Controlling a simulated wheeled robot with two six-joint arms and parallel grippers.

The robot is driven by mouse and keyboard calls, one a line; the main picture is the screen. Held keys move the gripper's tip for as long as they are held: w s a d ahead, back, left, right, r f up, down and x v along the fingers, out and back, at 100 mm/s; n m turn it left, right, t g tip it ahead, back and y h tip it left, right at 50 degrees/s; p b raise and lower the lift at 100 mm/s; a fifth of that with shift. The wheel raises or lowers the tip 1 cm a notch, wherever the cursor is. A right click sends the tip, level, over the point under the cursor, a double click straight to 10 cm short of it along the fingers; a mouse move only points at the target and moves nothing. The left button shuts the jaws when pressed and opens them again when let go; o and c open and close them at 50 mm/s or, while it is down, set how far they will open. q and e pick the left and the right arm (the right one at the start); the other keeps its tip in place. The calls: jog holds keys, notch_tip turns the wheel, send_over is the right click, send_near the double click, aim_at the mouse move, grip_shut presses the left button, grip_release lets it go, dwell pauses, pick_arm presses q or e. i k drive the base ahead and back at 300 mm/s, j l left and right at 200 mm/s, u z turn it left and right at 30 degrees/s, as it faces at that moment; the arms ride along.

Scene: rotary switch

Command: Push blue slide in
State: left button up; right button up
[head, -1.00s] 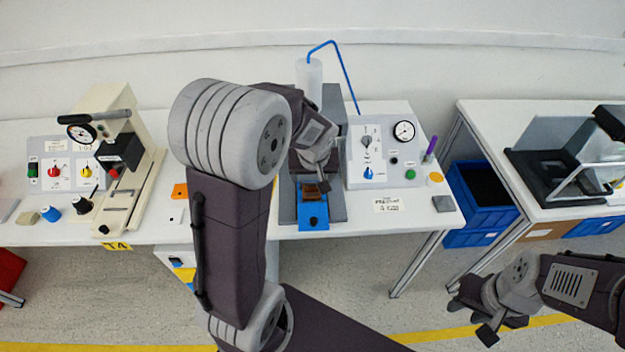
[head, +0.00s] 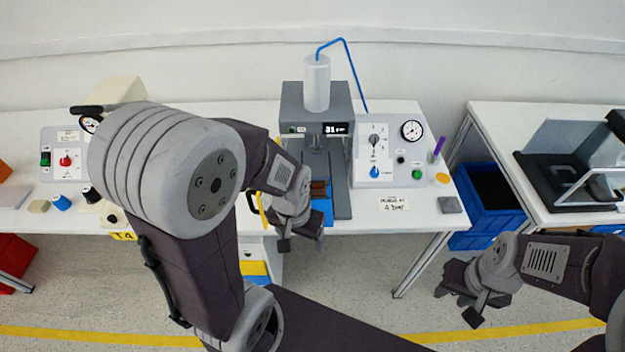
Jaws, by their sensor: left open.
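The blue slide (head: 327,207) sits at the front of the grey press-like machine (head: 342,180), with a brown block (head: 319,188) on it. My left gripper (head: 298,238) is open in front of and to the left of the slide, and it hides part of the slide's left and front. I cannot tell whether it touches the slide. My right gripper (head: 460,300) hangs low at the right, in front of the table and away from the machine; its opening is unclear.
A white bottle with a blue tube (head: 317,82) stands on top of the machine. A control panel (head: 388,150) with a gauge and knobs is to its right. A second table (head: 500,160) and blue bin (head: 488,195) stand further right.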

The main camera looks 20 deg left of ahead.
aim_at(324, 204)
jog(key=u, duration=0.8)
